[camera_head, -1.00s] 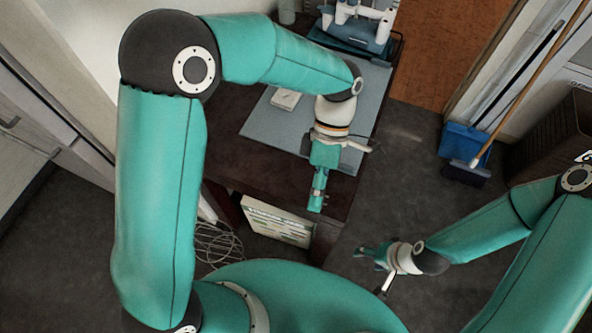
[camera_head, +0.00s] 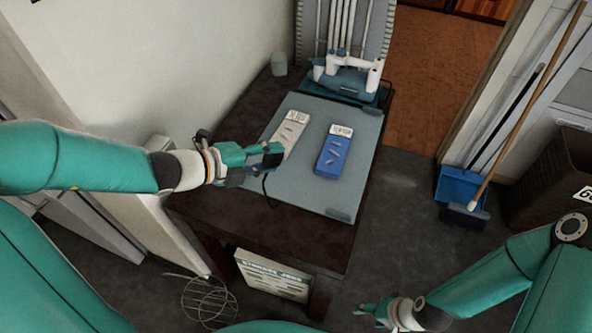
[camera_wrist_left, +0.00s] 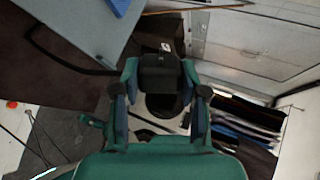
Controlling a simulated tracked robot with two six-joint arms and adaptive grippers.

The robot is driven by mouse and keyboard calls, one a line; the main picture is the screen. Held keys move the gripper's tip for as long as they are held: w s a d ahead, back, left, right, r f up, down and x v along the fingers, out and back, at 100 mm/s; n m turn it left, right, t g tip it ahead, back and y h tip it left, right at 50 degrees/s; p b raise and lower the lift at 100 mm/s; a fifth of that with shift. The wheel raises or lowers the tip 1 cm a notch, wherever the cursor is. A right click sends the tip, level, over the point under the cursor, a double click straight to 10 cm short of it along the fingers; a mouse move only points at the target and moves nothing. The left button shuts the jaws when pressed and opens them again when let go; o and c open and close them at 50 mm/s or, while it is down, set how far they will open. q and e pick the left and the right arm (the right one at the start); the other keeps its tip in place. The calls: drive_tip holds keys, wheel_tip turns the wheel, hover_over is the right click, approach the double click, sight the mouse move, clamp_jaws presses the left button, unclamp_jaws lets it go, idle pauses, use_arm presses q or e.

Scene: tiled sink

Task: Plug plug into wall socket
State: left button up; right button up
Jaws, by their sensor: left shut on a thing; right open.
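The black plug (camera_wrist_left: 158,80) sits between the fingers of my left gripper (camera_head: 262,157), which is shut on it. It also shows as a dark block in the head view (camera_head: 272,155). A thin black cable (camera_head: 268,192) hangs from it over the table's near-left part. My left gripper is above the left edge of the grey mat, pointing right. My right gripper (camera_head: 372,310) is open and empty, low over the floor at the bottom right. I cannot make out a wall socket in either view. The plug's pins are not clear to see.
On the dark table (camera_head: 240,122), a grey mat (camera_head: 355,165) bears a pale strip (camera_head: 291,134) and a blue strip (camera_head: 334,155). A white-and-blue device (camera_head: 350,78) and a cup (camera_head: 279,64) stand at the back. The wall (camera_head: 150,70) borders the left. A broom (camera_head: 500,140) leans right.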

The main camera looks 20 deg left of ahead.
use_arm(q)
drive_tip(key=s+a+f+n+t+y+b, duration=0.1)
drive_tip(key=s+a+f+n+t+y, duration=0.1)
drive_tip(key=a, duration=0.7)
drive_tip(key=s+a+f+n+t+y+b, duration=0.1)
drive_tip(key=s+a+f+n+t+y, duration=0.1)
drive_tip(key=a+f+n+t+y, duration=0.3)
drive_tip(key=a+f+t, duration=0.1)
drive_tip(key=a, duration=0.3)
drive_tip(key=shift+f, duration=0.4)
drive_tip(key=shift+w+a, duration=0.2)
drive_tip(key=shift+a, duration=2.65)
drive_tip(key=shift+s+r+p, duration=0.1)
drive_tip(key=shift+p, duration=0.5)
drive_tip(key=shift+a, duration=0.65)
